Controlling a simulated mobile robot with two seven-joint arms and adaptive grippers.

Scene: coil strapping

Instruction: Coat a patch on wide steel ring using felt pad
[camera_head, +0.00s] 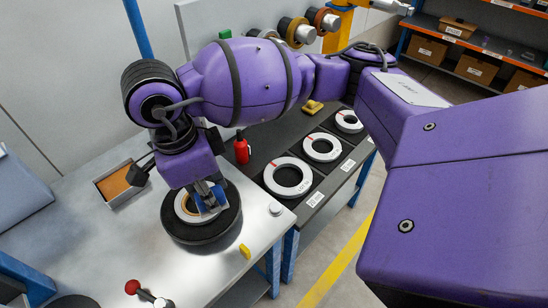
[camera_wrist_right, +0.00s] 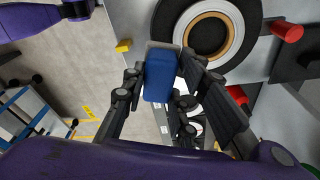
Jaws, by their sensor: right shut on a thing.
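The steel ring (camera_head: 186,214), pale with a brown-orange inner band, lies on a round black turntable (camera_head: 190,237) on the metal bench. In the right wrist view the ring (camera_wrist_right: 236,32) is at the top, partly cut off. My right gripper (camera_head: 207,194) is over the turntable, shut on a blue block (camera_wrist_right: 158,80) with a grey felt face (camera_wrist_right: 162,47). The block hides part of the ring in the head view. The felt end is at or close to the ring's near side; I cannot tell whether it touches. My left gripper is not in view.
A shallow tray (camera_head: 104,202) with orange-brown contents is left of the turntable. A yellow block (camera_head: 245,251) and a silver knob (camera_head: 275,209) are to its right. A red-knobbed lever (camera_head: 132,287) stands in front.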

